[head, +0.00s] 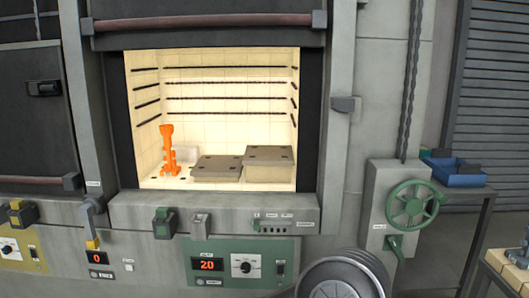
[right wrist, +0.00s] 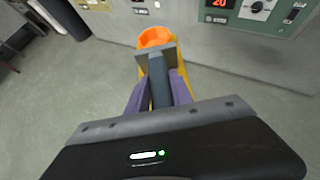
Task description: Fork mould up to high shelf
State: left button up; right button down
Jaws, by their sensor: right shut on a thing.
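My right gripper (right wrist: 155,95), with purple fingers, is shut on a dark grey upright handle (right wrist: 158,82), seemingly the fork's. A grey plate crosses its far end, with yellow parts and an orange rounded piece (right wrist: 155,37) beyond; I cannot tell how these join. In the head view an orange, upright mould-like thing (head: 169,150) stands at the left inside the open lit furnace chamber (head: 215,58). To its right are a low grey shelf slab (head: 216,162) and a higher one (head: 268,154); both tops look bare. My left gripper is not in view.
The furnace sill (head: 215,212) and control panels run below the opening. A green handwheel (head: 411,205) and a blue bin (head: 455,170) on a stand are at the right. A side table (head: 508,270) is at the lower right.

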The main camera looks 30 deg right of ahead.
jog(key=shift+r, duration=0.2)
jog(key=w+d+r+m+h+p, duration=0.2)
jog(key=w+d+r, duration=0.2)
jog(key=d+r, duration=0.3)
jog(key=w+d+r+m+g+h+p, duration=0.1)
jog(key=w+d+r, duration=0.2)
jog(key=d+r, duration=0.35)
jog(key=w+d+r+m+h+p, duration=0.2)
jog(key=w+d+r, duration=0.2)
jog(key=r, duration=0.5)
jog(key=s+d+r+p, duration=0.1)
jog(key=d+r, duration=0.4)
jog(key=r, duration=0.3)
jog(key=s+d+r+m+h+p, duration=0.1)
jog(key=s+d+r+p, duration=0.1)
jog(key=d+r, duration=0.3)
jog(key=s+d+r+p, duration=0.1)
jog(key=d+r, duration=0.4)
jog(key=r, duration=0.8)
jog(key=shift+s+d+r+m+g+p, duration=0.15)
jog(key=shift+s+d+m+g+p, duration=0.15)
jog(key=shift+s+m+g, duration=0.15)
jog(key=shift+w, duration=0.1)
